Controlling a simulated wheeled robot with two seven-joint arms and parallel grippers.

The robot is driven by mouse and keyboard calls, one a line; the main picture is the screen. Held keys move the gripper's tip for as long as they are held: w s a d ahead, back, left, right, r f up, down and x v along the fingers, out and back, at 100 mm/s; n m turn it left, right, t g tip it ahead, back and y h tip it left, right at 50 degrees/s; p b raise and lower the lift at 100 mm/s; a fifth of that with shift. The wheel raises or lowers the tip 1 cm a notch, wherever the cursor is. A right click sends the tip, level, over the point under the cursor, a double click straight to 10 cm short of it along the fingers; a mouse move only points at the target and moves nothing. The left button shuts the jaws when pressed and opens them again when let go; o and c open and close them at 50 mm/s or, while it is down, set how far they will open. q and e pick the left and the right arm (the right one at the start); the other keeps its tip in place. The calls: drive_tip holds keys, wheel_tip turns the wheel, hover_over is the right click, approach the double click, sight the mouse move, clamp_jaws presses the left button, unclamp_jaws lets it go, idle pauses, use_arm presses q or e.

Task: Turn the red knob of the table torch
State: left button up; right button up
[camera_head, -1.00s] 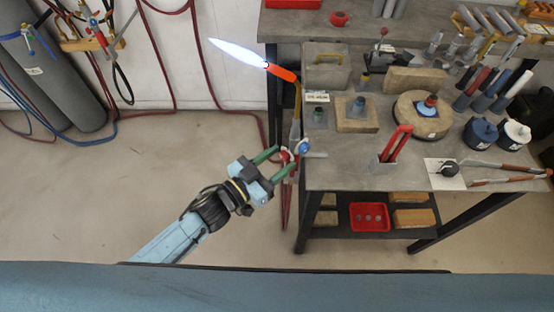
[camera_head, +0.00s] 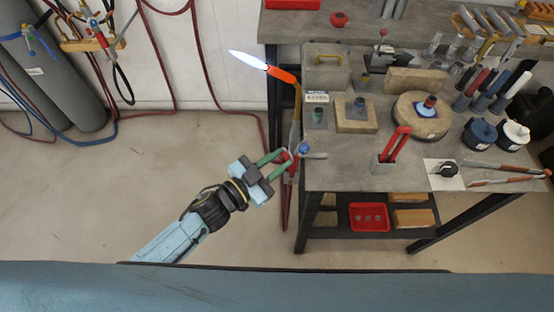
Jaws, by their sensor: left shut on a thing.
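The table torch (camera_head: 296,104) stands at the left edge of the workbench, with an orange tip and a pale blue flame (camera_head: 246,59) pointing up and left. The flame is lit. The red knob (camera_head: 284,156) is low on the torch's left side, partly hidden by the fingers. A blue knob (camera_head: 304,149) sits just right of it. My left gripper (camera_head: 282,157) reaches in from the lower left with its green fingers on either side of the red knob, shut on it. My right gripper is not in view.
The workbench (camera_head: 340,172) holds stone blocks, a round stone disc (camera_head: 420,118), a red stand (camera_head: 395,145), and blue and white pots at right. A red tray (camera_head: 369,217) sits on the lower shelf.

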use_arm(q)
drive_tip(key=m, duration=0.4)
drive_tip(key=shift+m, duration=2.7)
drive_tip(key=o, duration=1)
drive_tip(key=shift+a, duration=0.1)
drive_tip(key=v, duration=1.3)
drive_tip(key=shift+s+r+b, duration=0.2)
drive_tip(key=shift+r+b, duration=0.1)
